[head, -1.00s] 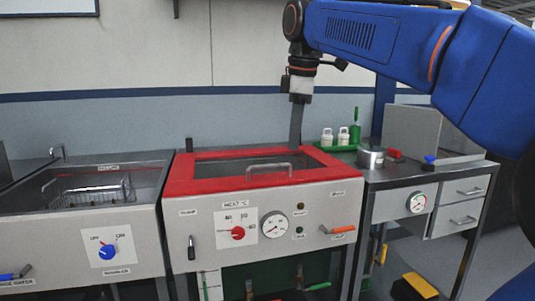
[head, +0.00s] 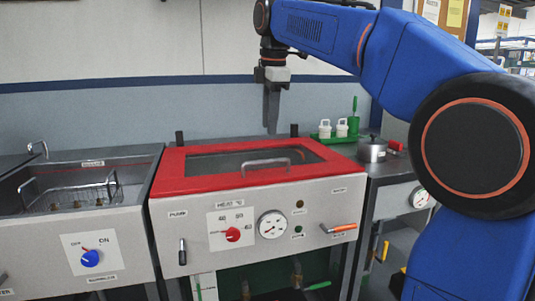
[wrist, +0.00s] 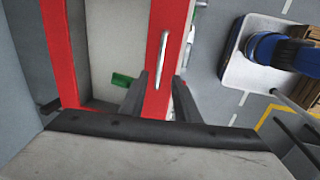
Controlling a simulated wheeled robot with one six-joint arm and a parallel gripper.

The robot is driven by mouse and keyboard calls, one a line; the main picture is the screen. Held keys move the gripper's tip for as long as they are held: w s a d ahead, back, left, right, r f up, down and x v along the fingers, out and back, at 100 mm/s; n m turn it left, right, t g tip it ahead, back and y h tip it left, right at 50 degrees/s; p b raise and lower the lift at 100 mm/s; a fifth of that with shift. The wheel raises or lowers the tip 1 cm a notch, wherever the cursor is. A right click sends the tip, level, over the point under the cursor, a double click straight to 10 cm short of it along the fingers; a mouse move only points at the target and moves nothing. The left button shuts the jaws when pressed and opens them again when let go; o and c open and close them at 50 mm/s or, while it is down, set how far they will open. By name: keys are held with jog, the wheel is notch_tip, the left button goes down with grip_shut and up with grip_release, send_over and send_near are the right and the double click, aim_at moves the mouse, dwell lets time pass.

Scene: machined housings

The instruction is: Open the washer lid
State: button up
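The washer has a red-framed lid (head: 172,170) with a dark window, lying closed on its grey body. A metal bar handle (head: 266,165) runs along the lid's front edge. My gripper (head: 271,128) points down above the back part of the lid, clear of the handle. In the wrist view my gripper (wrist: 160,100) has its two fingers apart with nothing between them. The handle (wrist: 162,62) shows beyond the fingertips, roughly in line with the gap, against the red lid frame (wrist: 60,52).
A sink with a wire basket (head: 85,195) stands left of the washer. On the right, a side bench holds a metal pot (head: 372,150). A green tray (head: 335,138) with white bottles is behind it. An orange-handled lever (head: 343,228) and gauge (head: 271,224) are on the washer front.

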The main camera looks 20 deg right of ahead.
aim_at(268, 162)
jog(key=f, duration=0.3)
jog(key=w+f, duration=0.1)
jog(key=f, duration=0.2)
jog(key=w+f, duration=0.1)
jog(key=f, duration=0.3)
grip_shut()
